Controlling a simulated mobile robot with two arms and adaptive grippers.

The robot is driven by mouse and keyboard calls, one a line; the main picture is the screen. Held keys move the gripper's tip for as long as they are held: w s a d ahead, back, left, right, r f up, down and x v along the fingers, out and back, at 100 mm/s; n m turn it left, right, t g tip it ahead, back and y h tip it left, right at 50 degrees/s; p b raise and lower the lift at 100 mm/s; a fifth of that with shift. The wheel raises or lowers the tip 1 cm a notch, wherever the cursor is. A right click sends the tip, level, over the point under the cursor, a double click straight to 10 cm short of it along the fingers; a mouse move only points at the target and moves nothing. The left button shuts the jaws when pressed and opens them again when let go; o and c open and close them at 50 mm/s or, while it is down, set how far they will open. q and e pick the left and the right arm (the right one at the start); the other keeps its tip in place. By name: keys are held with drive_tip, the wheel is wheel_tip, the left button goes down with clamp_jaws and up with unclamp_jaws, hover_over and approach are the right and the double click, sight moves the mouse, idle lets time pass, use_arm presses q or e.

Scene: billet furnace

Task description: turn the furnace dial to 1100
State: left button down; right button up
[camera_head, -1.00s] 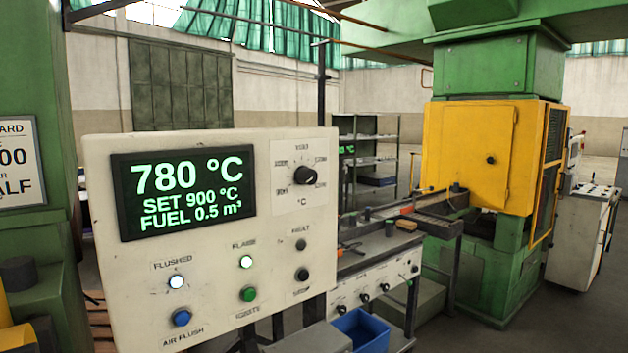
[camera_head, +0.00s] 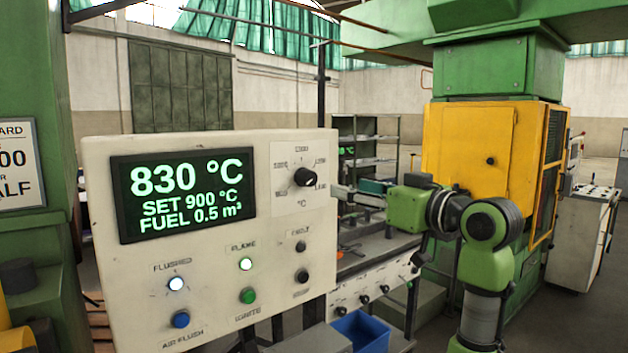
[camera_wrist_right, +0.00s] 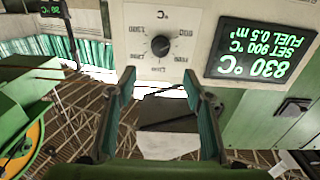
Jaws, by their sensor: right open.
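The furnace panel (camera_head: 215,295) stands at the left in the head view. Its screen (camera_head: 183,194) reads 830 °C, SET 900 °C, FUEL 0.5 m³. The black round dial (camera_head: 304,177) is at the panel's upper right, amid small blurred temperature marks. It also shows, upside down, in the right wrist view (camera_wrist_right: 160,46). My right gripper (camera_head: 352,192) is just right of the panel edge. In the right wrist view its two teal fingers (camera_wrist_right: 158,80) are spread and empty, with the dial beyond the gap between them, apart from both. My left gripper is out of view.
Below the dial are buttons and lamps, including a blue button (camera_head: 181,319) and a green button (camera_head: 248,296). A workbench (camera_head: 375,265) stands behind my right arm, a blue bin (camera_head: 360,330) below. A yellow-doored green machine (camera_head: 470,145) is farther right.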

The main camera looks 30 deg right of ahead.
sight(312, 179)
drive_tip(key=w+p, duration=0.1)
drive_tip(key=w, duration=0.3)
drive_tip(key=w+p, duration=0.2)
drive_tip(key=w, duration=0.2)
drive_tip(key=w+a+p, duration=0.1)
drive_tip(key=w, duration=0.3)
drive_tip(key=shift+w+p, duration=0.15)
drive_tip(key=shift+p, duration=0.2)
drive_tip(key=shift+w+a, duration=0.1)
drive_tip(key=shift+w, duration=0.5)
drive_tip(key=c, duration=1.1)
